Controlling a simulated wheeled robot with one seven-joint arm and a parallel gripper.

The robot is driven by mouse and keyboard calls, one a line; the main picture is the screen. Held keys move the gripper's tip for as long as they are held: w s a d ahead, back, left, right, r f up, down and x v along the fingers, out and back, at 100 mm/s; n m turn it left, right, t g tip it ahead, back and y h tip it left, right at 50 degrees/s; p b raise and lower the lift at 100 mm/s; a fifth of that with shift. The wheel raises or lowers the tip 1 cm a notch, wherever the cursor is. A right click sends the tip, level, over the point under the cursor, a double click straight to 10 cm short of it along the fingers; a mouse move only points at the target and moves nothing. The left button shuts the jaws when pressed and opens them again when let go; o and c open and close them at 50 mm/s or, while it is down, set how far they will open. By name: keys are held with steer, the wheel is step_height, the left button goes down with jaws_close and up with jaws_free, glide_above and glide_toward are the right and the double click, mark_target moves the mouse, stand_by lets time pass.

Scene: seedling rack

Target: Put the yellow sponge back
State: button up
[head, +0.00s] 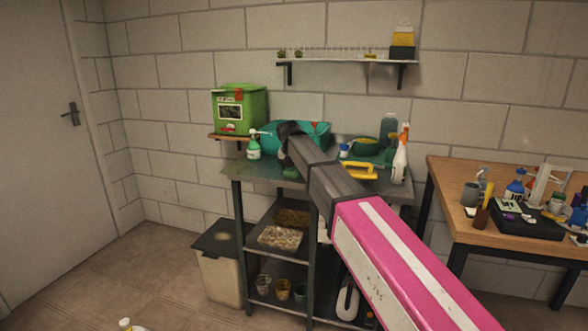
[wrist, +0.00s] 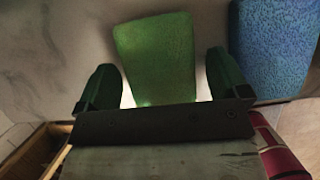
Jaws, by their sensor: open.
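In the wrist view my gripper (wrist: 160,64) is open, with one dark green finger on each side of a green, sponge-textured block (wrist: 155,62). I cannot tell whether the fingers touch it. A blue sponge-textured block (wrist: 274,45) lies to the right, outside the fingers. No block in the wrist view looks yellow. In the head view my arm reaches over the dark bench (head: 262,172), and its end (head: 289,129) is in front of a teal object; the fingers are not clear there. A small yellow piece (head: 370,56) lies on the wall shelf, too small to identify.
The wall shelf (head: 345,61) holds a row of tubes and a yellow-and-black holder (head: 402,40). A cluttered wooden table (head: 450,178) is at right. A lidded bin (head: 220,275) stands left.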

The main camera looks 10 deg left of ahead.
steer(key=v, duration=1.2)
steer(key=shift+r, duration=0.15)
